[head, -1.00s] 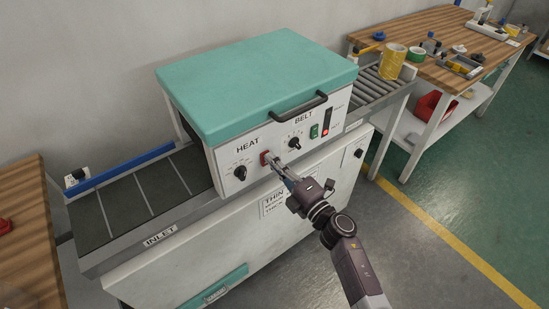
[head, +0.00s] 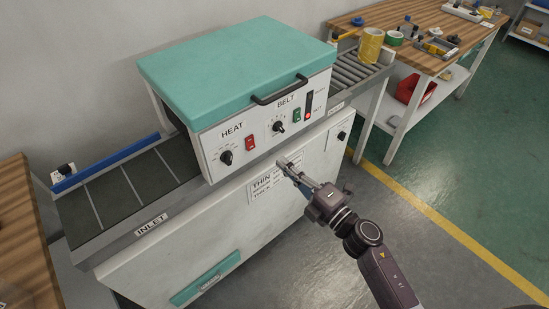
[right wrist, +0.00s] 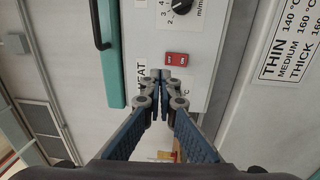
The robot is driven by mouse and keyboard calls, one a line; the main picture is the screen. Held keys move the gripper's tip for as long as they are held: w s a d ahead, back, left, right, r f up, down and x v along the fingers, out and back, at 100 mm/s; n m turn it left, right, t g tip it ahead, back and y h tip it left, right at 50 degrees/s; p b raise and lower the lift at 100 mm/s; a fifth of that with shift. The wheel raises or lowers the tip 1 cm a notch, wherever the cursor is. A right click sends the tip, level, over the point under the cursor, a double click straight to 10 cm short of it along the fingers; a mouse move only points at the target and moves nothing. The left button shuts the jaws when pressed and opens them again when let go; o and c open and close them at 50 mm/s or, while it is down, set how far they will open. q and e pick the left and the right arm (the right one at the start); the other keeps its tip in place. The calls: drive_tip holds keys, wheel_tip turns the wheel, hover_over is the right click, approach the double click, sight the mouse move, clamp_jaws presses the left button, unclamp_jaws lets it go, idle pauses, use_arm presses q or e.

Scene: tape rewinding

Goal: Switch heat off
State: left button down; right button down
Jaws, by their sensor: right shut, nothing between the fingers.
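The red HEAT rocker switch (head: 250,142) is on the white front panel, right of the black HEAT knob (head: 226,157). It also shows in the right wrist view (right wrist: 176,59), just beyond the fingertips, with two pale marks on its face. I cannot tell which way it is tipped. My right gripper (head: 284,162) is shut and empty, apart from the panel, in front of it and below right of the switch. Its fingertips show close together in the right wrist view (right wrist: 161,74). My left gripper is not in view.
The BELT knob (head: 278,126) and green BELT switch (head: 296,115) are to the right. A black handle (head: 280,91) juts from the teal hood (head: 230,65). The inlet conveyor (head: 130,185) is at left, a wooden bench (head: 400,50) at back right. Floor at right is clear.

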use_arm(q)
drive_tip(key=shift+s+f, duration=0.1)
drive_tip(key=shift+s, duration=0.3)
use_arm(e)
drive_tip(key=shift+s+d+r, duration=0.2)
drive_tip(key=shift+s+d, duration=0.4)
drive_tip(key=shift+s, duration=0.35)
